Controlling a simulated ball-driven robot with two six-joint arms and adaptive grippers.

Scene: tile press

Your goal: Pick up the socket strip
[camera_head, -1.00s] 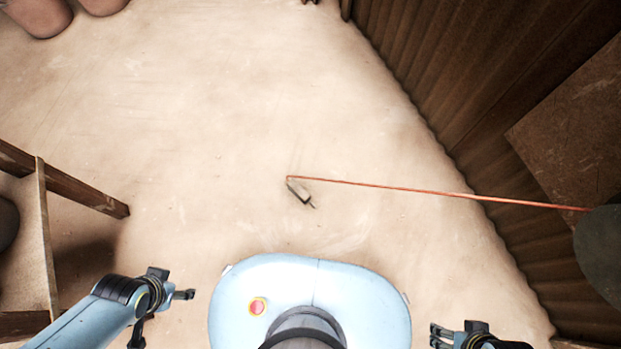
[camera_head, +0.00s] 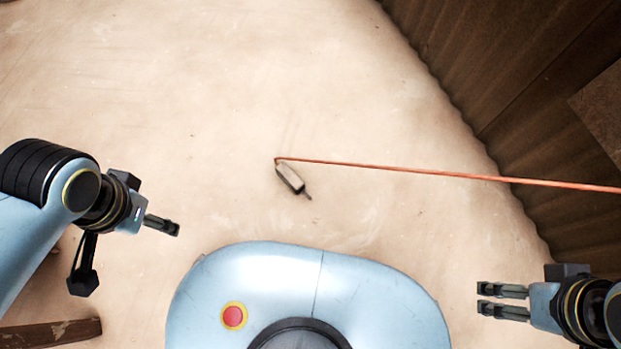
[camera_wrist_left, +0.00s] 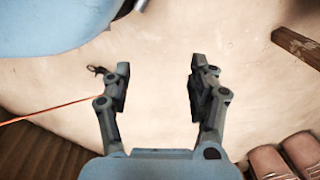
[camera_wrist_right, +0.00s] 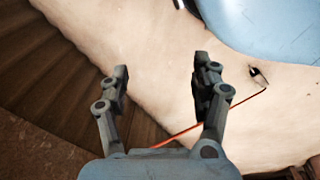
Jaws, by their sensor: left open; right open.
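The socket strip (camera_head: 291,179) is a small grey bar with dark edges, lying slantwise on the floor ahead of my base, with an orange cable (camera_head: 400,170) at its far end. It shows in the right wrist view (camera_wrist_right: 257,74) to the right of the fingers. In the left wrist view it (camera_wrist_left: 107,77) is partly hidden behind the left finger. My left gripper (camera_head: 174,228) is open and empty, left of the strip and apart from it. My right gripper (camera_head: 482,298) is open and empty, well to the right of the strip and nearer my base.
A wooden piece (camera_head: 50,333) is at the lower left. Rounded brown objects (camera_wrist_left: 285,160) show in the left wrist view. Floor around the strip is clear.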

